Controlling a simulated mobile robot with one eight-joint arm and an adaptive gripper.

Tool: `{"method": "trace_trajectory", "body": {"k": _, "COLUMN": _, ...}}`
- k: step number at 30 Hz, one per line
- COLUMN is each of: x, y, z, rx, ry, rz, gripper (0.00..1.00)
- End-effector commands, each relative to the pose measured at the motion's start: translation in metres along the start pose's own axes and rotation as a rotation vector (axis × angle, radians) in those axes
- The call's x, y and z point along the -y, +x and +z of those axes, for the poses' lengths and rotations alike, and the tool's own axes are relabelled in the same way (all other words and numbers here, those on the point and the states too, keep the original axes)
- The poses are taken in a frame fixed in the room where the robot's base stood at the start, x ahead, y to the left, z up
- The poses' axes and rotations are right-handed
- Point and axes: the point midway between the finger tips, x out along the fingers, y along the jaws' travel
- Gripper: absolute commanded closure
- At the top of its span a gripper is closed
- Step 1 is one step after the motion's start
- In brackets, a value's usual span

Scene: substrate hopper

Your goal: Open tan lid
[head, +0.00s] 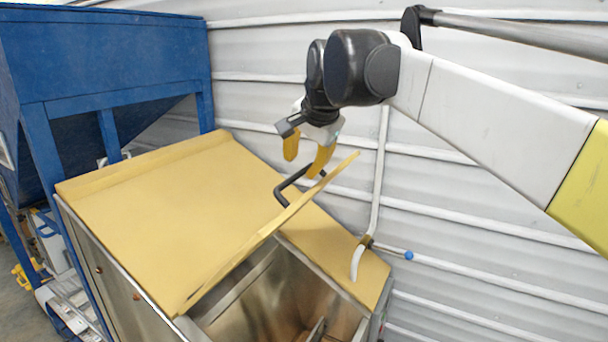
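The tan lid (272,228) of the metal hopper is raised and tilted, seen nearly edge-on. The hopper's opening shows in front of it. A black handle (286,186) stands out from the lid's far side. My gripper (307,154) is above the lid's upper right part, close to the handle, with its two yellow fingers spread apart and pointing down. I see nothing between the fingers. One finger is close to the handle and the lid's upper edge; I cannot tell whether it touches.
The hopper's fixed tan top (170,205) lies behind the lid. A blue steel frame (110,70) stands at the left. A corrugated wall (480,210) is close behind and to the right. A pipe with a blue-tipped valve lever (395,251) rises at the hopper's right side.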

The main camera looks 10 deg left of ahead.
Motion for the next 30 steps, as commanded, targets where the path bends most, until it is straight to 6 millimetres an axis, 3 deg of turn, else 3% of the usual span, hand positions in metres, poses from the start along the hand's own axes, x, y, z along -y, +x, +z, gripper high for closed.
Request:
{"method": "trace_trajectory", "body": {"k": 3, "x": 0.0, "y": -0.026, "z": 0.0, "rx": 0.0, "ry": 0.0, "rz": 0.0, "gripper": 0.64}}
{"method": "trace_trajectory", "body": {"k": 9, "x": 0.0, "y": -0.053, "z": 0.0, "rx": 0.0, "ry": 0.0, "rz": 0.0, "gripper": 0.64}}
{"method": "trace_trajectory", "body": {"k": 23, "x": -0.006, "y": -0.059, "z": -0.001, "rx": -0.003, "ry": -0.005, "rz": 0.002, "gripper": 0.64}}
{"method": "trace_trajectory", "body": {"k": 26, "x": -0.033, "y": -0.064, "z": -0.002, "rx": -0.018, "ry": -0.034, "rz": 0.014, "gripper": 0.64}}
{"method": "trace_trajectory", "body": {"k": 29, "x": -0.088, "y": -0.07, "z": 0.001, "rx": -0.045, "ry": -0.096, "rz": 0.039, "gripper": 0.64}}
{"method": "trace_trajectory", "body": {"k": 30, "x": -0.116, "y": -0.073, "z": 0.005, "rx": -0.058, "ry": -0.129, "rz": 0.053, "gripper": 0.64}}
